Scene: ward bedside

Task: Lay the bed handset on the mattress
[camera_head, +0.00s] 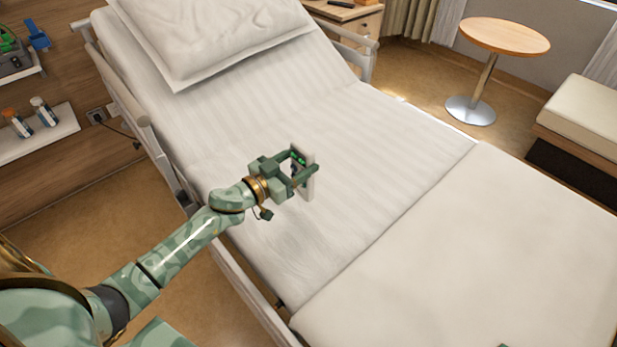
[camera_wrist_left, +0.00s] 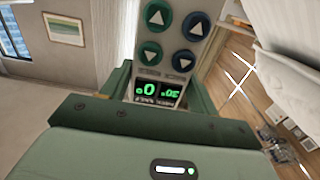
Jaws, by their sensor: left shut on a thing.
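The bed handset (camera_head: 309,184) is a pale slab held upright in my left gripper (camera_head: 304,167). In the left wrist view the handset (camera_wrist_left: 173,22) shows green arrow buttons and a lit green display between the jaws. My left gripper is shut on it. Both are over the near-middle part of the white mattress (camera_head: 460,230); the handset appears above the sheet, but the exact gap is hard to judge. My right gripper cannot be made out; only a small green bit shows at the bottom edge of the head view.
A pillow (camera_head: 210,35) lies on the raised head end. A bed rail (camera_head: 120,95) runs along the near side. A wall shelf (camera_head: 40,133) with small bottles is at left. A round table (camera_head: 505,38) stands beyond the bed. The mattress around the gripper is clear.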

